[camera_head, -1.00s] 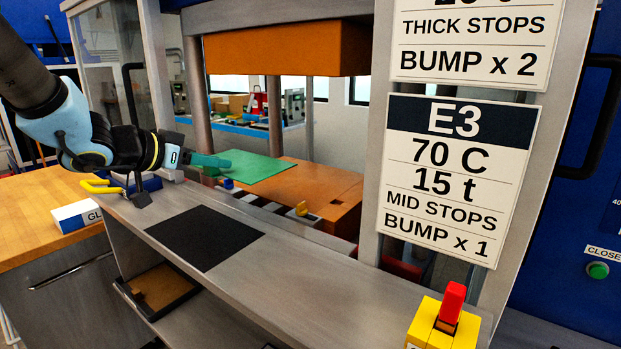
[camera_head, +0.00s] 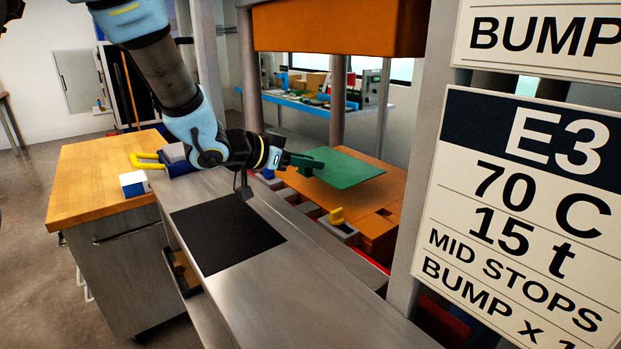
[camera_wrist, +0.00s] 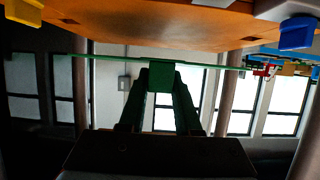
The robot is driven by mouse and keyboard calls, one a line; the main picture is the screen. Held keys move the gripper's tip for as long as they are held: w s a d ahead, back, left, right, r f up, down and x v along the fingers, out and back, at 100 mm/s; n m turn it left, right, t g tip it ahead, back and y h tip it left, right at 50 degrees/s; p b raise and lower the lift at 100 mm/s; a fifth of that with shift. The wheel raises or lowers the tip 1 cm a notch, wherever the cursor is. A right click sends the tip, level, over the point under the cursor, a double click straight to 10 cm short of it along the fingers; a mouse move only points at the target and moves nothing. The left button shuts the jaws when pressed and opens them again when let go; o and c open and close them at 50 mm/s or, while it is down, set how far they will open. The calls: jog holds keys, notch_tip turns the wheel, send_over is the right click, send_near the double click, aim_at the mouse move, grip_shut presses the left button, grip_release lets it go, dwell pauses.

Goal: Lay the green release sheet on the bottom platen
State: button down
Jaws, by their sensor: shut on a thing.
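The green release sheet (camera_head: 346,168) is held flat and level by its near left edge in my gripper (camera_head: 306,162). My gripper is shut on that edge. The sheet is over the orange-brown bottom platen (camera_head: 392,190), between it and the orange upper block (camera_head: 330,27). In the wrist view the sheet (camera_wrist: 100,57) shows edge-on as a thin green line, with the gripper fingers (camera_wrist: 161,76) closed on it. In that view the platen (camera_wrist: 170,18) is apart from the sheet, with a gap between them.
A black mat (camera_head: 227,238) lies on the steel shelf (camera_head: 300,285) in front. A wooden-top cabinet (camera_head: 95,180) is at left. Press columns (camera_head: 248,70) and the E3 sign (camera_head: 530,200) flank the opening.

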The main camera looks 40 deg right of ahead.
notch_tip(320, 180, down, 4)
jog(key=shift+a, duration=0.1)
